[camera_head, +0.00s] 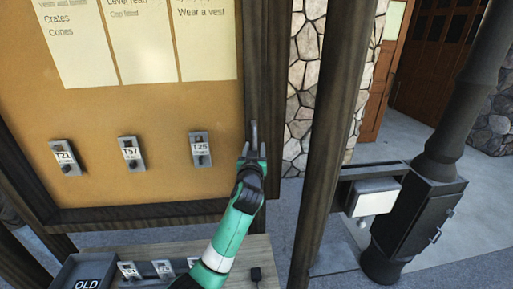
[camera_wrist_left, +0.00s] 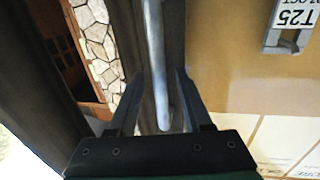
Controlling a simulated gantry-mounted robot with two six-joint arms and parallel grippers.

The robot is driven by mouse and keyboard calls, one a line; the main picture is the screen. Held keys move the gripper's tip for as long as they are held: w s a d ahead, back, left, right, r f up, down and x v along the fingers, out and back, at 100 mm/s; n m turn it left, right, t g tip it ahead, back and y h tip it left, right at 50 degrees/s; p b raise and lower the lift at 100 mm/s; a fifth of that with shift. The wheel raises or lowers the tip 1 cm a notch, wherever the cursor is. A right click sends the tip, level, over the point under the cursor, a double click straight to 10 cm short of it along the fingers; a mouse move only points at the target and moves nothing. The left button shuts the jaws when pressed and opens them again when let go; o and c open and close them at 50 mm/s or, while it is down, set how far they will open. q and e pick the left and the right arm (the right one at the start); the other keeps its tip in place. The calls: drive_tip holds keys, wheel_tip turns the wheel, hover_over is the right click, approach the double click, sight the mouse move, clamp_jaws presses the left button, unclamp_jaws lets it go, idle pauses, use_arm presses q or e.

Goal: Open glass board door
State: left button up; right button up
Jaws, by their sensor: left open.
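The board (camera_head: 100,110) is a tan panel in a dark wooden frame (camera_head: 254,60). Its glass pane is too clear to make out, and I cannot tell the door's position. A grey bar handle (camera_head: 254,131) stands upright on the right side of the frame; it also shows in the left wrist view (camera_wrist_left: 157,60). My left gripper (camera_head: 252,153) is at the handle's lower end. In the left wrist view the two fingers (camera_wrist_left: 158,85) are spread, with the bar between them and gaps on both sides. My right gripper is out of view.
Tags T21 (camera_head: 65,157), T57 (camera_head: 131,153) and T25 (camera_head: 200,150) hang on the board under paper lists (camera_head: 130,40). Below is a shelf (camera_head: 240,258) with an OLD tray (camera_head: 92,269) and more tags. A dark post (camera_head: 325,150) stands close right of the handle.

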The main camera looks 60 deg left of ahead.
use_arm(q)
clamp_jaws()
idle(1.4)
